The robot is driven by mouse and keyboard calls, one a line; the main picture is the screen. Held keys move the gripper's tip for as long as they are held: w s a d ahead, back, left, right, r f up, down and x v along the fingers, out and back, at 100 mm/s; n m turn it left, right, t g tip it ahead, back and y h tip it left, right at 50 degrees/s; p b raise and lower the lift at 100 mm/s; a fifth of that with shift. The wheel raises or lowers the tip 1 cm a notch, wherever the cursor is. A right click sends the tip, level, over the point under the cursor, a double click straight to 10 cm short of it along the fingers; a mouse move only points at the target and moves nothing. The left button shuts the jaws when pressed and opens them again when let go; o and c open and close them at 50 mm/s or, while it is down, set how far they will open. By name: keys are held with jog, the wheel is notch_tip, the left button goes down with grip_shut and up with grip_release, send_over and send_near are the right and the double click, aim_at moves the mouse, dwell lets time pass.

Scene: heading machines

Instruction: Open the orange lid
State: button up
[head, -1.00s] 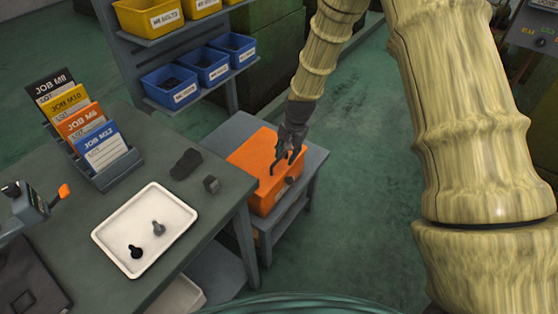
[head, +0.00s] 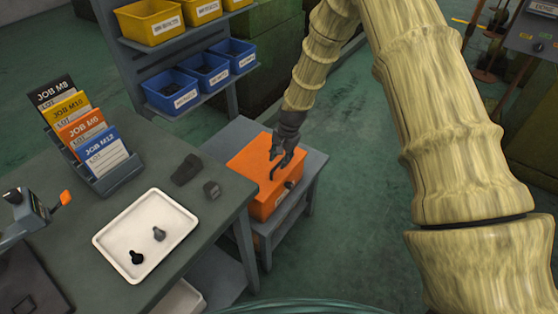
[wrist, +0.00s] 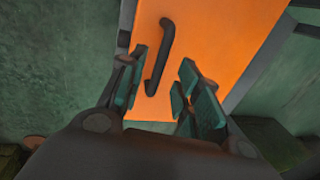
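The orange lid (head: 254,160) tops an orange box on a low grey stand beside the workbench. It looks closed. In the wrist view the lid (wrist: 225,45) fills the upper middle, with a dark bar handle (wrist: 160,58) on it. My gripper (head: 282,168) is over the lid near its right side, pointing down. In the wrist view my gripper (wrist: 156,90) is open, with the handle's near end between its spread fingers, closer to the left finger. I cannot tell whether a finger touches the handle.
The workbench (head: 110,215) carries a white tray (head: 180,245) with two bolts, a job card rack (head: 100,170) and small dark blocks (head: 186,168). A shelf with blue bins (head: 205,70) and yellow bins stands behind. Open floor (head: 350,220) lies right of the stand.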

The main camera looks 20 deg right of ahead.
jog(key=shift+w+a+f, duration=0.1)
jog(key=shift+f, duration=0.55)
jog(key=shift+w+a+f, duration=0.1)
jog(key=shift+f, duration=0.55)
grip_shut()
